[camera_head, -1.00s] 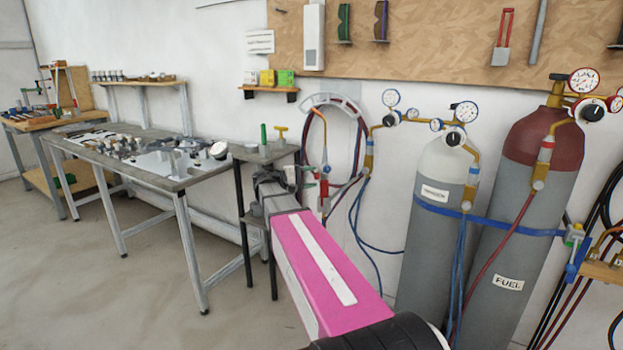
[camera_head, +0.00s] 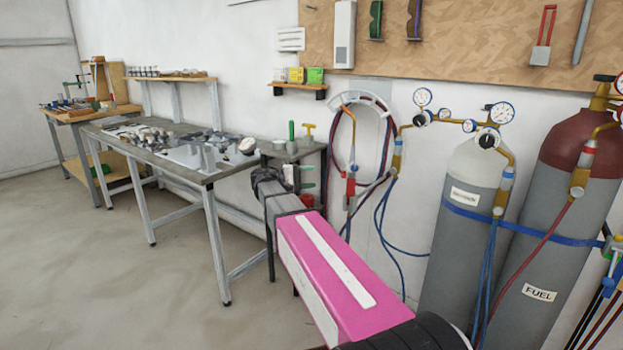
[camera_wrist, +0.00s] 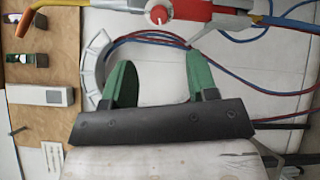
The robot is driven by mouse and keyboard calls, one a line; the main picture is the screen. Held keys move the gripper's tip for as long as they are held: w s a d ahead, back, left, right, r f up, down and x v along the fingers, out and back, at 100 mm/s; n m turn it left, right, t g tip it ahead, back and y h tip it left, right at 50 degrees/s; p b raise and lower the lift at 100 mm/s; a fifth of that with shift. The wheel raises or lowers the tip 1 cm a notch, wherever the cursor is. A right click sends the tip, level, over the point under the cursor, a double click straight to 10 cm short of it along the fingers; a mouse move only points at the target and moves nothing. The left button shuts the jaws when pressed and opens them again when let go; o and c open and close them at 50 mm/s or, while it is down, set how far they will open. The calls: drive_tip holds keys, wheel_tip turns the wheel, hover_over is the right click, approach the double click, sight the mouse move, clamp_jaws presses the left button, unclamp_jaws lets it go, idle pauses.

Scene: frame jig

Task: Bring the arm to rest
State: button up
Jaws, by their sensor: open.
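My arm with its pink link (camera_head: 335,272) reaches forward from the bottom of the head view toward the wall. My gripper (camera_head: 306,180) is at its far end, in front of the small stand beside the workbench. In the wrist view my gripper (camera_wrist: 161,75) shows two green fingers spread well apart, with nothing between them. Beyond the fingers are the white wall, a curved grey hose hanger (camera_wrist: 95,62) and a red and grey torch body (camera_wrist: 190,12).
A grey bench (camera_head: 120,133) with metal parts stands left of my arm. Two strapped gas cylinders (camera_head: 462,235) (camera_head: 560,240) stand close on the right. Hoses (camera_head: 385,225) hang on the wall between. Open floor (camera_head: 130,290) lies at the lower left.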

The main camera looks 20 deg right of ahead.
drive_tip(key=s+a+f+t+y, duration=0.1)
drive_tip(key=s+f+y, duration=0.55)
drive_tip(key=f, duration=0.65)
drive_tip(key=s+f+y, duration=0.6)
drive_tip(key=s+f, duration=0.2)
drive_tip(key=f, duration=0.5)
drive_tip(key=s+a+f+m+t+y, duration=0.1)
drive_tip(key=s+a+f+y, duration=0.4)
drive_tip(key=a, duration=0.1)
drive_tip(key=shift+s+a+f+m+y, duration=0.2)
drive_tip(key=shift+s+a+m+y, duration=0.05)
drive_tip(key=shift+s+m+y, duration=0.15)
